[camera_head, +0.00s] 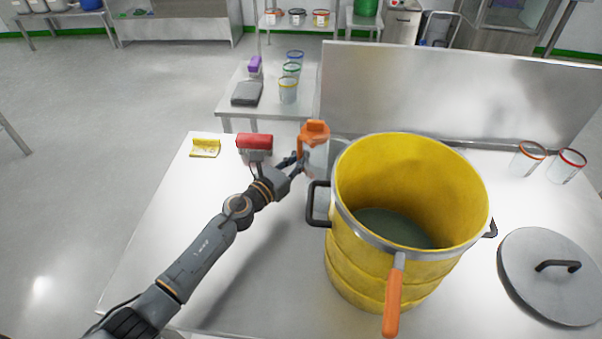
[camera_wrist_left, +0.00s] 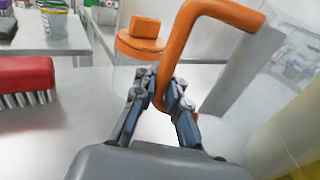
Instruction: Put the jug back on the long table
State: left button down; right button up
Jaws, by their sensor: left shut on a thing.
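The jug (camera_head: 314,157) has an orange lid and handle and a clear body. It is upright at the back of the long table (camera_head: 190,235), just left of the big yellow pot. My left gripper (camera_head: 299,163) is shut on its handle. In the left wrist view the orange handle (camera_wrist_left: 195,40) passes between the fingers of my left gripper (camera_wrist_left: 160,95). I cannot tell whether the jug's base touches the table. My right gripper is not in view.
A yellow pot (camera_head: 345,255) with an orange-handled tool stands close right of the jug. A red brush (camera_head: 254,142) and a yellow item (camera_head: 205,148) lie left. A lid (camera_head: 535,290) and two clear containers (camera_head: 527,160) are at right. The table's left front is clear.

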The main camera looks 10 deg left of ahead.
pick_arm(q)
notch_tip(320, 180, down, 4)
jog(key=shift+r+b, duration=0.2)
jog(key=shift+b, duration=0.6)
jog(key=shift+f, duration=0.2)
jog(key=c, duration=1.4)
grip_release()
jog(key=shift+o, duration=0.2)
jog(key=shift+r, duration=0.1)
